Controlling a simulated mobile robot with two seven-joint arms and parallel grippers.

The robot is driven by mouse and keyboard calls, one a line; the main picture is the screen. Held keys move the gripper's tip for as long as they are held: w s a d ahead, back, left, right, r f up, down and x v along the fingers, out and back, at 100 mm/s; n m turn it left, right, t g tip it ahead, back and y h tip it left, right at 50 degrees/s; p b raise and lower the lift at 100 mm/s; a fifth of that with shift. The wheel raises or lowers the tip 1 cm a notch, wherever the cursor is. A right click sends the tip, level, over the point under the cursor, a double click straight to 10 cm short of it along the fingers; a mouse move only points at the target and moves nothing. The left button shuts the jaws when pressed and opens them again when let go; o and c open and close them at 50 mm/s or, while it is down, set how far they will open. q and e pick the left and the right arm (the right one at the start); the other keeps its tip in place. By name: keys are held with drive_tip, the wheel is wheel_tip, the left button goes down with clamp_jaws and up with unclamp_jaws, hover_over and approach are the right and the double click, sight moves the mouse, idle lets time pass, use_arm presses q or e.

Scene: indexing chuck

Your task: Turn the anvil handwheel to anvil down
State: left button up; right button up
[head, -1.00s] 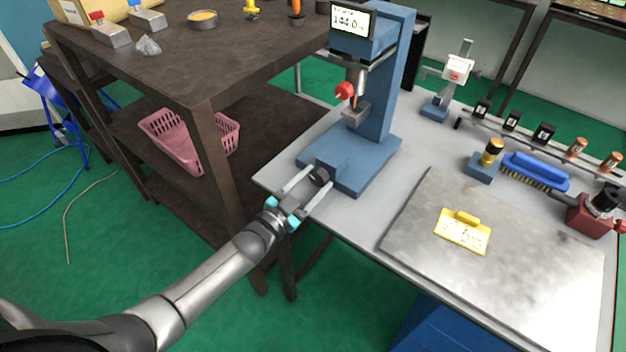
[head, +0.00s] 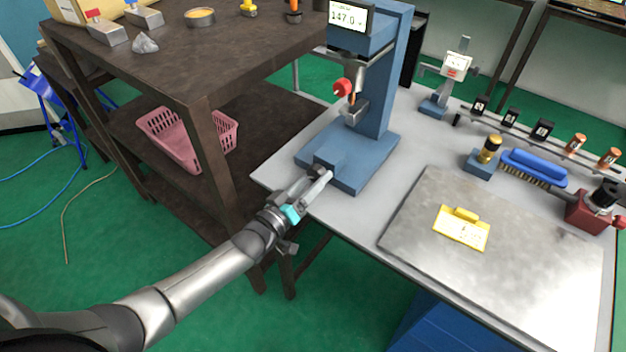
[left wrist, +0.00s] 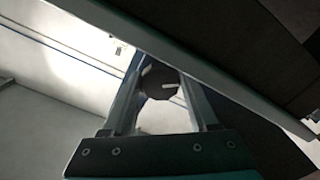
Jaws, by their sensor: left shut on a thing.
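The blue tester (head: 372,150) stands on the grey bench, with a lit display (head: 348,17) reading about 147.0. Its anvil (head: 355,111) is a small metal block beneath a red part (head: 342,87). My left gripper (head: 320,178) is at the front of the tester's base, rolled so its fingers nearly overlap. It is shut on the dark round handwheel (left wrist: 158,84), which shows between the two fingers in the left wrist view and has a pale mark on its face. In the head view the fingers mostly hide the handwheel. My right gripper is not in view.
A yellow tag (head: 462,229) lies on a grey plate (head: 530,270) to the right. A blue brush (head: 535,168) and a red vise-like fixture (head: 590,210) are farther right.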

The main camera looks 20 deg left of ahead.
use_arm(q)
drive_tip(key=n, duration=0.3)
drive_tip(key=shift+n+b, duration=0.35)
drive_tip(key=shift+n, duration=0.05)
drive_tip(key=n+b, duration=0.1)
drive_tip(key=n, duration=0.2)
drive_tip(key=shift+d+r+n, duration=0.1)
drive_tip(key=shift+n, duration=0.2)
drive_tip(key=n+b, duration=0.1)
drive_tip(key=n, duration=0.2)
drive_tip(key=shift+n, duration=0.3)
drive_tip(key=n+b, duration=0.2)
drive_tip(key=n, duration=0.1)
drive_tip(key=shift+r+n, duration=0.1)
drive_tip(key=shift+n, duration=0.2)
drive_tip(key=n+b, duration=0.2)
drive_tip(key=n, duration=0.2)
drive_tip(key=shift+r+n, duration=0.1)
drive_tip(key=shift+n, duration=0.2)
drive_tip(key=n+b, duration=0.2)
drive_tip(key=n, duration=0.2)
drive_tip(key=shift+n, duration=0.3)
drive_tip(key=n+b, duration=0.1)
drive_tip(key=n, duration=0.1)
drive_tip(key=shift+r+n, duration=0.1)
drive_tip(key=shift+n, duration=0.2)
drive_tip(key=shift+a+n, duration=0.25)
drive_tip(key=shift+n, duration=0.75)
drive_tip(key=shift+n, duration=0.6)
